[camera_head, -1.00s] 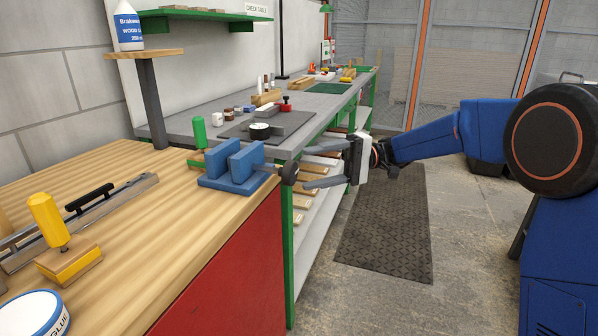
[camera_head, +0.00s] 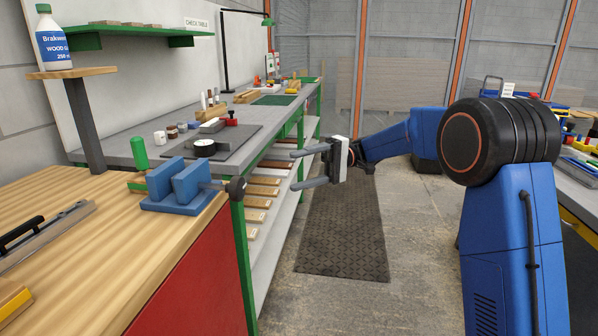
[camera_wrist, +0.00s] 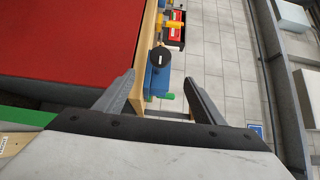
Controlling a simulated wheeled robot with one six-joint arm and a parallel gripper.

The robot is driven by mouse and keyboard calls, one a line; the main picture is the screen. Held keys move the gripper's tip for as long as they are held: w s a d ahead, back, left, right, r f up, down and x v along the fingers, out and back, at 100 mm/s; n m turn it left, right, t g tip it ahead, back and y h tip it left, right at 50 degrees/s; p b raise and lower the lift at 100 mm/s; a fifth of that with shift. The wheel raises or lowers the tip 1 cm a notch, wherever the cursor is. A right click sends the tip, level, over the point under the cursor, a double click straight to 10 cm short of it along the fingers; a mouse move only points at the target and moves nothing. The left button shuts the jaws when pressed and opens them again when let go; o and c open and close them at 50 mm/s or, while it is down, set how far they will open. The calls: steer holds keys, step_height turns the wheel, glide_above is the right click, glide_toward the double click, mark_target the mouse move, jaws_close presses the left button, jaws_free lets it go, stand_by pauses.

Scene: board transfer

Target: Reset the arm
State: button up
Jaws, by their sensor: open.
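My gripper (camera_head: 303,168) is open and empty in the head view. It hangs in the air over the aisle, to the right of the blue vise (camera_head: 185,187) and beside the shelves under the grey bench. The two fingers point left and stand apart. My blue arm reaches to it from the right. In the wrist view my gripper's fingers (camera_wrist: 158,97) are spread, with nothing held between them. The blue vise (camera_wrist: 158,80) and its dark round handle knob show beyond the fingertips.
The wooden bench (camera_head: 90,240) with its red side stands at left. The grey bench (camera_head: 250,113) runs behind it with tools on top. Wooden boards (camera_head: 258,203) lie on the shelves below. A dark floor mat (camera_head: 345,235) lies in the clear aisle. Another bench stands at far right.

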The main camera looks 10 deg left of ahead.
steer(key=s+d+f+m+t+h, duration=0.25)
steer(key=s+d, duration=0.25)
steer(key=s, duration=0.3)
steer(key=s+d+f+m+t+h, duration=0.1)
steer(key=s+d+m+t+h, duration=0.1)
steer(key=s+d+t, duration=0.35)
steer(key=s+d+f+m+t+h, duration=0.2)
steer(key=s+d+f+t+h, duration=0.3)
steer(key=s+d, duration=0.6)
steer(key=s+d+f+m+t+h, duration=0.3)
steer(key=s+d+f, duration=0.5)
steer(key=d, duration=0.6)
step_height(320, 180, up, 29)
steer(key=n+g+y, duration=0.4)
steer(key=n+y, duration=0.4)
steer(key=n, duration=1.1)
glide_above(241, 184)
steer(key=d, duration=1.1)
steer(key=x, duration=1.6)
steer(key=shift+s+a+f, duration=0.1)
steer(key=shift+s+f, duration=0.1)
steer(key=shift+f, duration=0.2)
steer(key=shift+c, duration=0.7)
steer(key=shift+m, duration=0.25)
steer(key=c, duration=0.9)
